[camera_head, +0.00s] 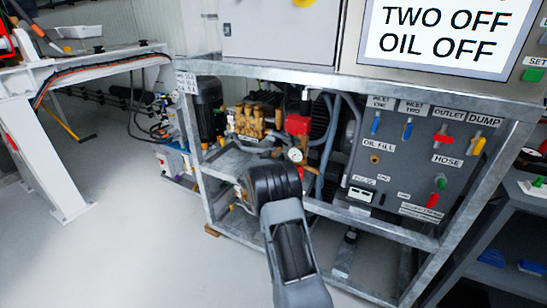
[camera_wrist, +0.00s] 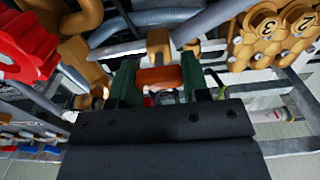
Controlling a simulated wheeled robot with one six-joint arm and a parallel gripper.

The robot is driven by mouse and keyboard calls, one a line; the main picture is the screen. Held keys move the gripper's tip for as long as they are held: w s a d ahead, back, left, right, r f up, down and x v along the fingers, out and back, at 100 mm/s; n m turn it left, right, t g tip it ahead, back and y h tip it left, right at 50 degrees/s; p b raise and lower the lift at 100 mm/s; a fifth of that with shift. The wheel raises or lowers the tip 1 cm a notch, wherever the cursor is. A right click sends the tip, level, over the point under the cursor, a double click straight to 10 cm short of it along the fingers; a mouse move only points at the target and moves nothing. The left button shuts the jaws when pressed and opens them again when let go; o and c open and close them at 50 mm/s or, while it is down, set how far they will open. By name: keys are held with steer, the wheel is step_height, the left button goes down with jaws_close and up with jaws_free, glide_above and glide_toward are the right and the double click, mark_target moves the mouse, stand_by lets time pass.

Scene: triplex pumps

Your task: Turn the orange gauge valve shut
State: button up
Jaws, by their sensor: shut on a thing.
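In the wrist view the orange gauge valve (camera_wrist: 160,79) is a short orange handle below a brass fitting (camera_wrist: 158,42). My gripper (camera_wrist: 159,84) has its green fingers on either side of the handle and is shut on it. In the head view my arm reaches into the pump frame, and its dark wrist hides the fingers and the orange valve. A round white-faced gauge (camera_head: 295,155) shows just right of my wrist.
A brass pump head (camera_head: 252,121) and a red part (camera_head: 298,124) sit close behind my wrist. Grey hoses (camera_wrist: 145,20) cross near the fingers. The galvanised frame (camera_head: 384,229) surrounds the arm; a panel of labelled valves (camera_head: 415,160) stands right.

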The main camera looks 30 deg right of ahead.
steer(key=c, duration=0.3)
steer(key=m+b, duration=0.2)
steer(key=m, duration=0.1)
steer(key=shift+f, duration=0.2)
steer(key=m+b, duration=0.4)
steer(key=m, duration=0.1)
steer(key=shift+s+d, duration=0.1)
steer(key=shift+s, duration=0.05)
steer(key=m+b, duration=0.4)
steer(key=m, duration=0.1)
steer(key=shift+f+m, duration=0.15)
steer(key=shift+m, duration=0.25)
steer(key=shift+m+b, duration=1.4)
steer(key=shift+m, duration=0.6)
